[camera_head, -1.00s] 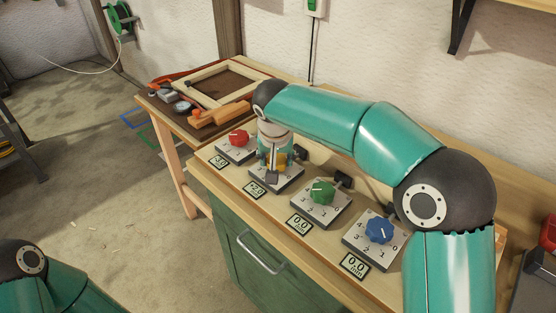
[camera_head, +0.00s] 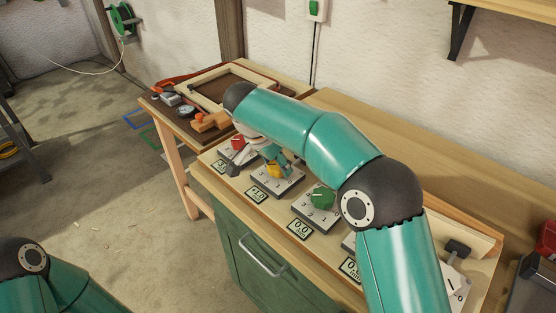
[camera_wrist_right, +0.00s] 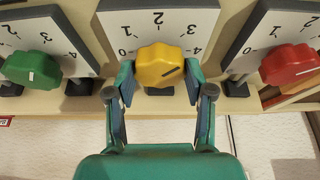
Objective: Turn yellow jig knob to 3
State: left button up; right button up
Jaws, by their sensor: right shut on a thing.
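The yellow knob (camera_head: 275,171) sits on its grey plate with a number dial, second from the left in the row of jigs. It also shows in the right wrist view (camera_wrist_right: 160,66), where its pointer line slants up to the right, towards the 3–4 side of the dial. My right gripper (camera_wrist_right: 160,79) has one finger on each side of this knob and is shut on it. In the head view the right gripper (camera_head: 280,162) is tilted and partly covers the dial. The small display (camera_head: 256,194) by the yellow knob seems to read +1.0. My left gripper is out of view.
The red knob (camera_head: 238,143) and green knob (camera_head: 322,196) stand close on either side. My right arm covers the blue jig. A white knob (camera_head: 452,283) is at the right end. A wooden frame (camera_head: 235,82) and tools lie on the side table.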

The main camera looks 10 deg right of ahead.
jog(key=shift+w+r, duration=0.15)
jog(key=o, duration=1.2)
jog(key=shift+c, duration=0.2)
jog(key=v, duration=1.1)
jog(key=shift+a+r, duration=0.15)
jog(key=shift+r, duration=0.2)
